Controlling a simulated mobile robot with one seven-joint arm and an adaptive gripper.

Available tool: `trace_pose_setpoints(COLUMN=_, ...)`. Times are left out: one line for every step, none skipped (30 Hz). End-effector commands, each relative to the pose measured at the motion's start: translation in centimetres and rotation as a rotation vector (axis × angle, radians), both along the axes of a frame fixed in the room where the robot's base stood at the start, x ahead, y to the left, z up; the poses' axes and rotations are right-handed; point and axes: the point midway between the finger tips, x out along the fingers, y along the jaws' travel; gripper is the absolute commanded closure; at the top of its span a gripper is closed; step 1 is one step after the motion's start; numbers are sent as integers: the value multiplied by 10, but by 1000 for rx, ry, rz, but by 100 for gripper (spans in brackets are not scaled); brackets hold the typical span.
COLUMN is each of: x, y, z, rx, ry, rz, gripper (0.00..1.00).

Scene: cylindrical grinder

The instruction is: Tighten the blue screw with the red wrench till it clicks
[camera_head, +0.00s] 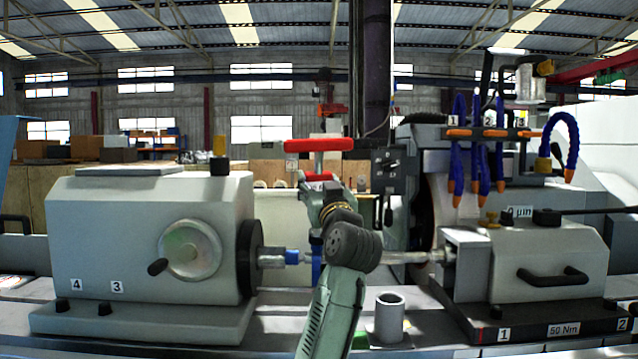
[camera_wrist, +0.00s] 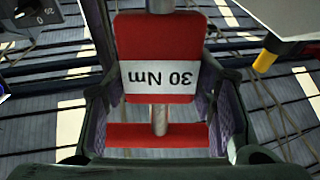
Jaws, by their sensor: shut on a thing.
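The red wrench (camera_head: 318,145) stands upright with its red T-bar on top, and its red block bears a "30 Nm" label. My gripper (camera_head: 322,188) is shut on that labelled block and holds it in the air above the machine's middle. In the wrist view, the wrench (camera_wrist: 160,78) sits between the two fingers of my gripper (camera_wrist: 163,110), its metal shaft running to a second red bar. A small blue part (camera_head: 292,257) is on the shaft left of my arm; I cannot tell whether it is the blue screw. The wrench's lower end is hidden.
The left headstock (camera_head: 150,235) has a handwheel (camera_head: 190,250). The right housing (camera_head: 540,260) has a black handle and a "50 Nm" label. Blue hoses (camera_head: 480,150) rise behind it. A grey open tube (camera_head: 389,315) stands on the bed right of my arm.

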Motion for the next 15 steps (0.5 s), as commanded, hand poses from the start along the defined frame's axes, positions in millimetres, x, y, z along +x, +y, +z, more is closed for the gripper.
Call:
trace_pose_setpoints(x=-1, y=0, z=-1, rx=1, ry=-4, rz=0, gripper=100)
trace_pose_setpoints(x=0, y=0, z=-1, rx=1, ry=-4, rz=0, gripper=100)
trace_pose_setpoints(x=0, y=0, z=-2, rx=1, ry=-4, rz=-1, gripper=100)
trace_pose_setpoints(x=0, y=0, z=-3, rx=1, ry=-4, rz=-1, gripper=100)
trace_pose_setpoints(x=0, y=0, z=-4, rx=1, ry=-4, rz=-1, gripper=100)
trace_pose_setpoints(x=1, y=0, z=-5, rx=1, ry=-4, rz=-1, gripper=100)
trace_pose_setpoints(x=1, y=0, z=-6, rx=1, ry=-5, rz=-1, gripper=100)
trace_pose_setpoints(x=1, y=0, z=-6, rx=1, ry=-5, rz=-1, gripper=100)
trace_pose_setpoints(x=1, y=0, z=-8, rx=0, ry=-5, rz=-1, gripper=100)
trace_pose_setpoints(x=2, y=0, z=-8, rx=0, ry=-5, rz=-1, gripper=100)
trace_pose_setpoints(x=2, y=0, z=-9, rx=0, ry=-5, rz=-1, gripper=100)
trace_pose_setpoints(x=2, y=0, z=-10, rx=0, ry=-5, rz=-1, gripper=100)
trace_pose_setpoints(x=2, y=0, z=-11, rx=0, ry=-5, rz=-1, gripper=100)
trace_pose_setpoints(x=2, y=0, z=-12, rx=1, ry=-6, rz=-1, gripper=100)
trace_pose_setpoints(x=3, y=0, z=-12, rx=1, ry=-6, rz=-1, gripper=100)
